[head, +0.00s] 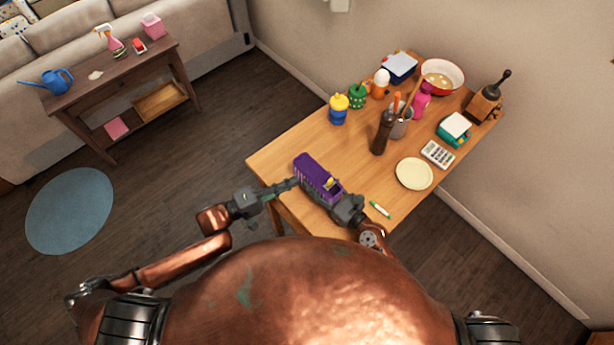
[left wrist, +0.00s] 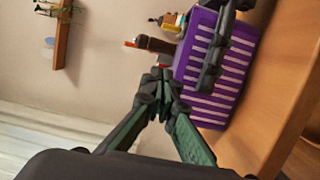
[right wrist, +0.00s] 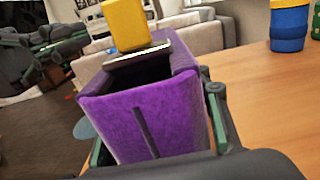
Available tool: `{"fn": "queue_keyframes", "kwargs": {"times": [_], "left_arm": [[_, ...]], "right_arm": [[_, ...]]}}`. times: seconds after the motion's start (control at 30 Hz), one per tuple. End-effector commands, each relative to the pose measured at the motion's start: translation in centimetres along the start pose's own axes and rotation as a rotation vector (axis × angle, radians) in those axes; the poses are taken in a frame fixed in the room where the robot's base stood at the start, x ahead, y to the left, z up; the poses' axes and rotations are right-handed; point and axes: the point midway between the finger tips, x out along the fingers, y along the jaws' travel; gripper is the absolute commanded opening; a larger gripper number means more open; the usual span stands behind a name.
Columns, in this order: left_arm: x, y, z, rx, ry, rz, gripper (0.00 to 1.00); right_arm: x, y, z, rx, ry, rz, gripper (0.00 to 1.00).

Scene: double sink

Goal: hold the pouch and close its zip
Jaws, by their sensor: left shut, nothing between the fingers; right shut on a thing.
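The purple pouch (head: 315,175) with pale stripes is at the table's near left edge; its striped side also shows in the left wrist view (left wrist: 215,100). In the right wrist view the pouch (right wrist: 145,125) has an open, dark top. A yellow block (right wrist: 127,25), perhaps the zip pull, stands over a pale-edged strip across that opening. My right gripper (right wrist: 155,120) is shut on the pouch, one finger on each side of its near end. My left gripper (left wrist: 160,82) is shut and empty, beside the pouch's striped side; I cannot tell whether it touches.
The wooden table (head: 270,157) holds a pepper mill (head: 382,132), a cream plate (head: 414,174), a calculator (head: 437,153) and a green-and-white marker (head: 380,209). A blue-and-yellow jar (head: 338,109) stands behind the pouch.

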Motion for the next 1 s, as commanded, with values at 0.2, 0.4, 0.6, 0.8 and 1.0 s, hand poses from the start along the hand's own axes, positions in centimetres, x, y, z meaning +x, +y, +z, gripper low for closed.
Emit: {"fn": "queue_keyframes", "kwargs": {"times": [0.2,0.4,0.6,0.8,1.0], "left_arm": [[-2.8,0.0,0.0,0.001,0.001,-0.001,0.0],[-3.3,0.1,0.0,0.0,0.001,0.001,0.0],[-3.2,0.1,0.0,0.0,0.001,0.001,0.0],[-3.2,0.1,0.0,0.0,0.0,0.001,0.0],[-3.2,0.1,0.0,0.0,0.0,0.001,0.0]], "right_arm": [[0.1,0.0,0.1,-0.001,-0.001,0.001,0.17],[0.1,0.0,0.1,-0.001,-0.001,0.001,0.17],[0.1,0.0,0.1,-0.001,-0.001,0.0,0.17],[0.0,0.0,0.1,-0.001,-0.001,0.0,0.52],[0.0,0.0,0.1,-0.001,-0.001,0.0,0.65]]}}
